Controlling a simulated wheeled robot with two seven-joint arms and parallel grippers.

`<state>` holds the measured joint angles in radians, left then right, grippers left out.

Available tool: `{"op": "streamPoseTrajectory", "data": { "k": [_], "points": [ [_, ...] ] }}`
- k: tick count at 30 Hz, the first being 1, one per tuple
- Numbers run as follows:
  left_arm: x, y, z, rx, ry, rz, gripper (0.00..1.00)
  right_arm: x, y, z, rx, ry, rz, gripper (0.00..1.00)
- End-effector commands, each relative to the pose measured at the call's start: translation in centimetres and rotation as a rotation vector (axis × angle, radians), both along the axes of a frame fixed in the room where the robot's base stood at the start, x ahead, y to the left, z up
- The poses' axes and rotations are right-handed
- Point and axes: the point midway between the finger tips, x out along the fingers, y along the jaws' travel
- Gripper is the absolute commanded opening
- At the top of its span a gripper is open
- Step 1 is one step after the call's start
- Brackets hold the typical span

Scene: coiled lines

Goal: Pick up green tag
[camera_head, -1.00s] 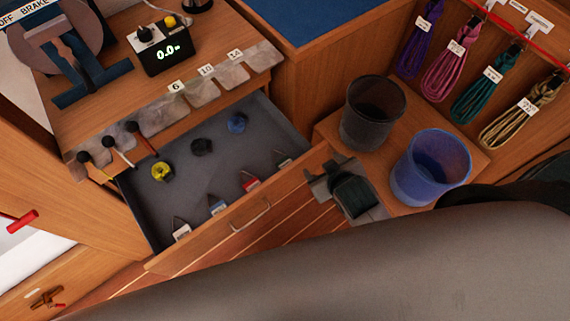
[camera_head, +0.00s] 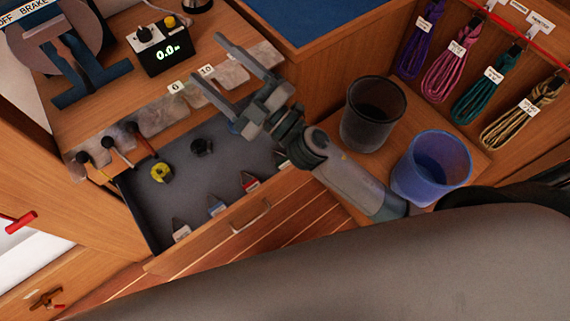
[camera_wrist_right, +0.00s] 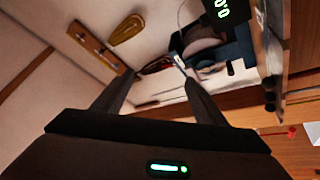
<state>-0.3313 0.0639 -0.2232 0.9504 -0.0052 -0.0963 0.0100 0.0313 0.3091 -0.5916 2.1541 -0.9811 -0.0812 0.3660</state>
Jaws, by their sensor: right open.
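The open grey drawer (camera_head: 150,213) holds several small tags along its front side: a white one (camera_head: 181,230), a blue one (camera_head: 216,205) and a red one (camera_head: 250,182). A small part of the green tag (camera_head: 283,160) shows at the drawer's right end, beside my right arm, which hides much of it. My right gripper (camera_head: 205,57) is open and empty, above the drawer's back edge and the counter's marked strip. Its two spread fingers also show in the right wrist view (camera_wrist_right: 157,85). My left gripper is not in view.
A black bin (camera_head: 372,115) and a blue bin (camera_head: 432,168) stand right of my arm. A display box (camera_head: 160,50) sits on the counter. Coiled lines (camera_head: 478,95) hang at right.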

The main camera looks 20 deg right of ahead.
Motion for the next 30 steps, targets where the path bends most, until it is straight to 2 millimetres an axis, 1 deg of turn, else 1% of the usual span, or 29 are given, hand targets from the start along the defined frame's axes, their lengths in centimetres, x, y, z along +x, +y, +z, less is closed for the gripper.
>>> {"op": "streamPoseTrajectory", "data": {
  "k": [1, 3, 5, 6, 7, 8, 10, 11, 12, 14, 15, 17, 18, 20, 21, 23, 24, 26, 27, 30],
  "points": [
    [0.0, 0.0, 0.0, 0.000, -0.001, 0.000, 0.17, -0.9, 2.1, 0.9, -0.056, -0.079, 0.079, 0.66],
    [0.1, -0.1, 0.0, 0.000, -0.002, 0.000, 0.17, -2.8, 5.1, 1.4, -0.142, -0.183, 0.198, 0.66],
    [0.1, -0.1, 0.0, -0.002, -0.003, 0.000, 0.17, -4.6, 7.4, 1.0, -0.225, -0.262, 0.301, 0.66],
    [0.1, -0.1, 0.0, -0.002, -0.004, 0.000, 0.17, -5.8, 8.7, 0.5, -0.284, -0.311, 0.370, 0.66],
    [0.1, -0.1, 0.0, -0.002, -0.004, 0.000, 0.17, -6.6, 9.6, -0.1, -0.332, -0.345, 0.420, 0.66],
    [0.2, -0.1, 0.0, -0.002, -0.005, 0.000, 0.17, -7.5, 10.4, -0.8, -0.382, -0.376, 0.473, 0.66],
    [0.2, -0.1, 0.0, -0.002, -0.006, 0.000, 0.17, -9.4, 11.8, -3.0, -0.505, -0.438, 0.591, 0.66],
    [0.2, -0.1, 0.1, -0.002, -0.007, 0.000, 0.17, -10.0, 12.2, -4.1, -0.563, -0.462, 0.638, 0.66],
    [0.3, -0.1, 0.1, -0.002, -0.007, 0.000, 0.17, -10.8, 12.5, -5.8, -0.642, -0.486, 0.703, 0.66],
    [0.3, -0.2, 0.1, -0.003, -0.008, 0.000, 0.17, -11.7, 12.5, -8.5, -0.766, -0.515, 0.795, 0.66],
    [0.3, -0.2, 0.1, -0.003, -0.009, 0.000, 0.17, -12.1, 12.1, -10.4, -0.854, -0.530, 0.854, 0.66],
    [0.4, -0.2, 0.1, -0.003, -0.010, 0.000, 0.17, -12.3, 11.1, -13.4, -0.992, -0.537, 0.936, 0.66],
    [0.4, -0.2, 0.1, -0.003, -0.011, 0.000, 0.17, -12.3, 10.1, -15.4, -1.088, -0.536, 0.987, 0.66],
    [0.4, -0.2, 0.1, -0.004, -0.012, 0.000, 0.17, -11.8, 8.2, -18.2, -1.237, -0.523, 1.057, 0.66],
    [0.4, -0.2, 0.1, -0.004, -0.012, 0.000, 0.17, -11.2, 6.5, -20.0, -1.340, -0.506, 1.098, 0.66],
    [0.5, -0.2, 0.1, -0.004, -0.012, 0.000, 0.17, -10.2, 3.8, -22.3, -1.496, -0.469, 1.149, 0.66],
    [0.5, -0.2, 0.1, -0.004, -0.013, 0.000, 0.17, -9.3, 1.7, -23.5, -1.599, -0.436, 1.175, 0.66],
    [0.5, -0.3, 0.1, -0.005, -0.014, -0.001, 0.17, -7.9, -1.5, -25.0, -1.745, -0.381, 1.204, 0.66],
    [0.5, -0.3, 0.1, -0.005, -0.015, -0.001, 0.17, -6.9, -3.5, -25.6, -1.833, -0.341, 1.216, 0.66],
    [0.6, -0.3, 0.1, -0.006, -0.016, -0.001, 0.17, -4.9, -7.9, -26.4, -2.014, -0.242, 1.226, 0.66]
  ]
}}
